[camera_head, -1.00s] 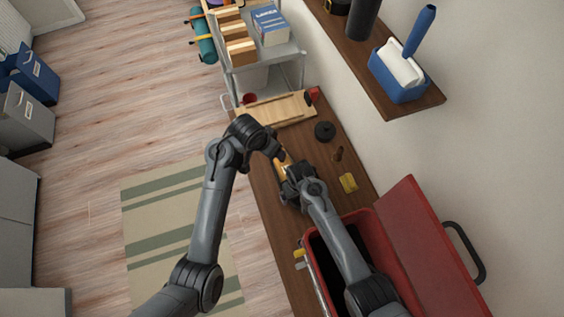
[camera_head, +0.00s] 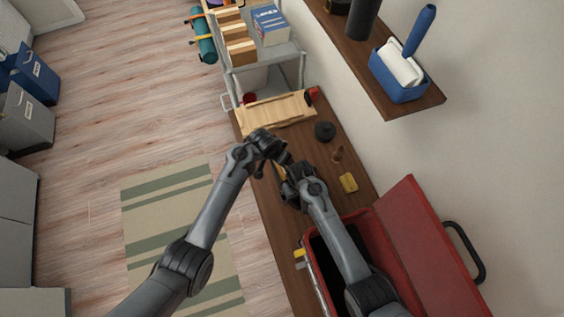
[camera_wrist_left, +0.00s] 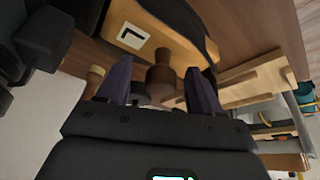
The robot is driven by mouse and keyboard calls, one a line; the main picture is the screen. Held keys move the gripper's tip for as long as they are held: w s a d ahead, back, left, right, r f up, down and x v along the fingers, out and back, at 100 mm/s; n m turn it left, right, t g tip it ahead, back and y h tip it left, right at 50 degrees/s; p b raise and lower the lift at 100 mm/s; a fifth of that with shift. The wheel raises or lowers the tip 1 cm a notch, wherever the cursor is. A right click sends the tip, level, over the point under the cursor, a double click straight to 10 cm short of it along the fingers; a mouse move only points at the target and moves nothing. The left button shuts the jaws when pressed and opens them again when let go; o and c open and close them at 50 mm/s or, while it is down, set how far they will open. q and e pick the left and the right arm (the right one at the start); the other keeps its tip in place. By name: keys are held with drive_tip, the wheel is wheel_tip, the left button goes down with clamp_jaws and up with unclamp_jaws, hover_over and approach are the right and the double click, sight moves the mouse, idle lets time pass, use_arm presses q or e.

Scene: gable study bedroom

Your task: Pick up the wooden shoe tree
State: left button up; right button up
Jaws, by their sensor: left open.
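A pale wooden piece with a white tag marked "L" (camera_wrist_left: 135,36), which looks like the wooden shoe tree, lies at the top of the left wrist view. It has a dark edge, and its upper end is cut off. In the head view only a sliver of it (camera_head: 279,172) shows between my two arms. My left gripper (camera_wrist_left: 160,80) is open and apart from it. A brown turned wooden knob shows between its fingers, beyond them. My right gripper (camera_head: 286,183) is close beside the pale piece; its jaws are mostly hidden.
On the bench are a brown knob (camera_head: 338,155), a black round tin (camera_head: 325,131), a yellow block (camera_head: 348,183) and a pale wooden rack (camera_head: 275,110). An open red toolbox (camera_head: 425,245) stands under my right arm. A wall shelf (camera_head: 425,98) overhangs at right.

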use_arm(q)
drive_tip(key=shift+w+d+f, duration=0.1)
drive_tip(key=shift+w+f, duration=0.15)
drive_tip(key=shift+f, duration=0.25)
drive_tip(key=c, duration=1)
wheel_tip(320, 180, up, 10)
drive_tip(key=shift+r, duration=0.1)
drive_tip(key=shift+r, duration=0.15)
idle(1.2)
drive_tip(key=shift+r, duration=0.25)
